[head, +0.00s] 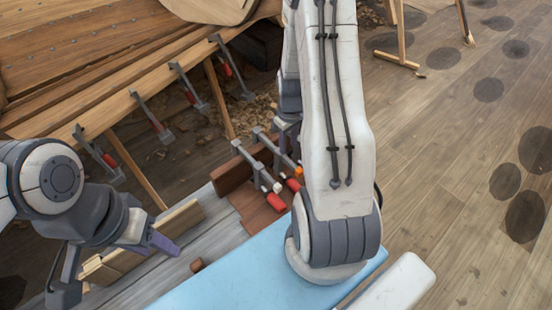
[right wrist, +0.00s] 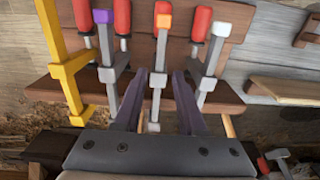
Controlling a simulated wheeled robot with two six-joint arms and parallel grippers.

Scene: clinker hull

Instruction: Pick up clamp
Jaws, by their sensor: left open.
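Several clamps with red handles sit on a brown wooden rack (right wrist: 235,100) in the right wrist view. The clamp with an orange end (right wrist: 160,55) stands between the two fingers of my right gripper (right wrist: 160,85), which are apart and open around it. A purple-ended clamp (right wrist: 107,60) and a yellow clamp (right wrist: 60,60) are to its left, and a white-ended clamp (right wrist: 212,60) is to its right. In the head view the orange-ended clamp (head: 298,171) is partly hidden by my right arm. My left gripper (head: 112,262) is open and empty at lower left.
More clamps (head: 155,118) grip the hull's plank edge (head: 110,105) at left. A light blue surface (head: 235,270) lies in front of the rack. A wooden piece (head: 150,245) lies beside my left gripper. The plank floor (head: 450,130) at right is mostly clear.

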